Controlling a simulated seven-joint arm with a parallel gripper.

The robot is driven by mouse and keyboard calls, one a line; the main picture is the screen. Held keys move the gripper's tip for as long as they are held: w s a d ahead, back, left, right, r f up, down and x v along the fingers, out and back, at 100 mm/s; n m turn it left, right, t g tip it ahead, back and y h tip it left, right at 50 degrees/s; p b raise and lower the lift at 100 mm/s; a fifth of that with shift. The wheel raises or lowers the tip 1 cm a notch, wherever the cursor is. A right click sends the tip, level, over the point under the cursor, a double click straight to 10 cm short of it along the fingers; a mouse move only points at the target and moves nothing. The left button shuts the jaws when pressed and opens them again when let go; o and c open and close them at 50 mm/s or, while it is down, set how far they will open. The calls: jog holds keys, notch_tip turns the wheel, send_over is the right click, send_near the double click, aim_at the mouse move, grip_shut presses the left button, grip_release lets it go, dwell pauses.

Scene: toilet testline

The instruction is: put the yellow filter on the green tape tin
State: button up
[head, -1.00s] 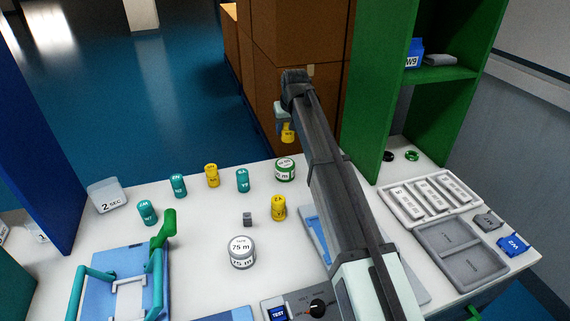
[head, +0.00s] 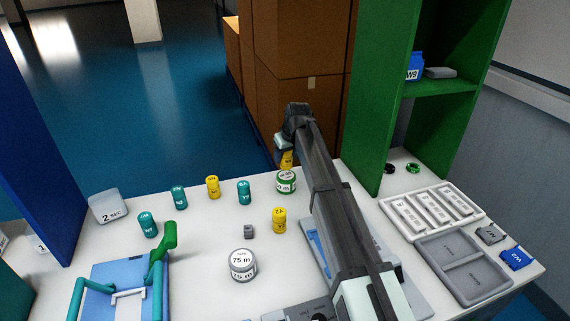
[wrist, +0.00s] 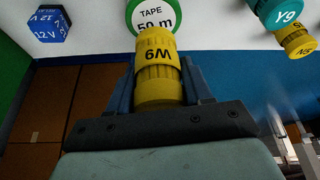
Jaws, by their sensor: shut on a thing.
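My gripper (head: 285,152) is shut on a yellow filter (head: 286,160) and holds it upright just above the green tape tin (head: 286,183). In the wrist view the filter (wrist: 159,72) sits between my two fingers, its label upside down. The tape tin's white top (wrist: 153,15) with a green rim shows beyond it, partly hidden by the filter. In the head view the filter's lower end is close to the tin's top; I cannot tell whether they touch.
Two other yellow filters (head: 213,187) (head: 279,220) and several teal ones (head: 244,192) stand on the white table. A grey tape tin (head: 243,265) and small grey cube (head: 249,231) are nearer. The green shelf (head: 390,110) rises to the right.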

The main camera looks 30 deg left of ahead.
aim_at(285, 163)
jog(key=shift+f, duration=1.8)
jog(key=o, duration=1.1)
jog(key=shift+f, duration=0.1)
jog(key=shift+c, duration=0.2)
jog(key=v, duration=1.2)
